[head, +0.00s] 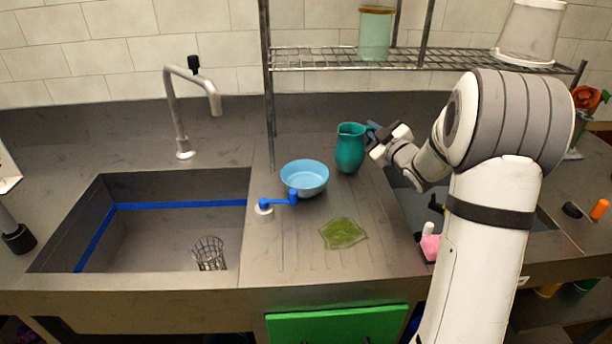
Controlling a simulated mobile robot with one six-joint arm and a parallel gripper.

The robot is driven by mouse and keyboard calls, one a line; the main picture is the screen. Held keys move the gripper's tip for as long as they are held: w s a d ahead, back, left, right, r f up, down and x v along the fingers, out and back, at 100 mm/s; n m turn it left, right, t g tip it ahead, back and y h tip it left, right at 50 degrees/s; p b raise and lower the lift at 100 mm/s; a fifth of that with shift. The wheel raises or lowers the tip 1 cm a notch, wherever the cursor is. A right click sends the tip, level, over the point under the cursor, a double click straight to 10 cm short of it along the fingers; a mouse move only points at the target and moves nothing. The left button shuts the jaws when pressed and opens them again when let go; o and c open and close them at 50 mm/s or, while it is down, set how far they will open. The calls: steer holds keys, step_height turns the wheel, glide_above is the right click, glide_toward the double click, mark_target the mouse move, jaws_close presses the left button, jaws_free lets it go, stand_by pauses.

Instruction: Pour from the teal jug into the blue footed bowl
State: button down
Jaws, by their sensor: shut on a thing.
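The teal jug (350,150) is upright at the back of the drainboard, behind and to the right of the bowl. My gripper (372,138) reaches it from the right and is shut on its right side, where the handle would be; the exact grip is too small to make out. The blue footed bowl (304,178) stands upright to the left of the jug, with a gap between them. Its inside looks empty, and its foot is hidden below the rim.
A green cloth (343,233) lies flat on the drainboard. A sink (150,245) with a wire basket (208,253) is at left.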

mark_target(340, 134)
steer(key=shift+a+r, duration=0.1)
steer(key=shift+r, duration=0.15)
steer(key=shift+s+a+r+n+t+y+b, duration=0.15)
steer(key=shift+s+a+r+n+b, duration=0.25)
steer(key=shift+a+r+n+b, duration=0.4)
steer(key=shift+s+a+r+n+t+y+b, duration=0.15)
steer(key=shift+s+a+r+n+b, duration=0.3)
steer(key=shift+n, duration=0.65)
steer(key=s+a+r+n+y, duration=0.1)
steer(key=s+a+r+n, duration=0.2)
steer(key=a+n, duration=0.2)
steer(key=shift+a+n+y, duration=0.2)
steer(key=shift+n+y, duration=0.1)
steer(key=shift+n, duration=1)
steer(key=shift+s+a, duration=0.1)
steer(key=shift+a, duration=0.05)
steer(key=shift+s+a+r+n+t, duration=0.2)
steer(key=shift+a+r+n+t, duration=0.25)
steer(key=shift+n, duration=0.55)
steer(key=shift+s+r+n+p, duration=0.1)
steer(key=shift+r+n+p, duration=0.2)
steer(key=shift+p, duration=0.1)
steer(key=shift+a+f+g+y, duration=0.15)
steer(key=shift+g+y, duration=0.1)
steer(key=shift+y, duration=0.15)
